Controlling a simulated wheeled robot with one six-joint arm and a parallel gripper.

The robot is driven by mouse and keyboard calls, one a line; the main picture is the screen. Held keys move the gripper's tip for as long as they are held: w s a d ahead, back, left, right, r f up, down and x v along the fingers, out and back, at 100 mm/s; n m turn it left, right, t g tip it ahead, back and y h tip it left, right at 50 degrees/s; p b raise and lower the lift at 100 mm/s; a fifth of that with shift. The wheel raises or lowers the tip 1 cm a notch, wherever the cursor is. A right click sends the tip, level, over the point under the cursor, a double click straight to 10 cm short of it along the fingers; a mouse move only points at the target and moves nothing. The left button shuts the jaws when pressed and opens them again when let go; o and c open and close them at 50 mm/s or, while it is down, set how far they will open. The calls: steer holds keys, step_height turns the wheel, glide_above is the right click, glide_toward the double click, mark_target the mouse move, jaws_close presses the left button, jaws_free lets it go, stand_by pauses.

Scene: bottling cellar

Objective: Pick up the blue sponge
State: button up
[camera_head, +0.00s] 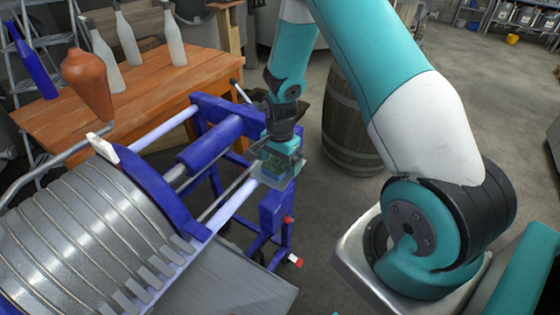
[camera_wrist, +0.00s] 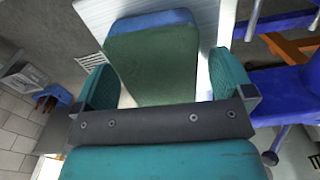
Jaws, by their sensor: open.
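The blue sponge (camera_wrist: 152,62) shows a dark green face with a blue strip along its far edge in the wrist view. My gripper (camera_wrist: 163,75) is open, with one teal finger on each side of the sponge. A narrow gap shows at the right finger; I cannot tell whether the left finger touches. In the head view my gripper (camera_head: 279,158) points down over a small pale plate at the end of the blue-framed machine. There the sponge is mostly hidden by my gripper. A white ribbed surface (camera_wrist: 178,8) lies behind the sponge in the wrist view.
The blue-framed machine with a ribbed metal drum (camera_head: 85,225) fills the lower left. A wooden table (camera_head: 150,90) with several bottles and an orange-brown vessel (camera_head: 88,82) stands behind it. A barrel (camera_head: 350,120) stands beyond my gripper. Open floor (camera_head: 490,110) lies at the right.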

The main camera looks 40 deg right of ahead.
mark_target(280, 160)
steer(key=c, duration=1)
step_height(280, 160, up, 20)
steer(key=b, duration=0.3)
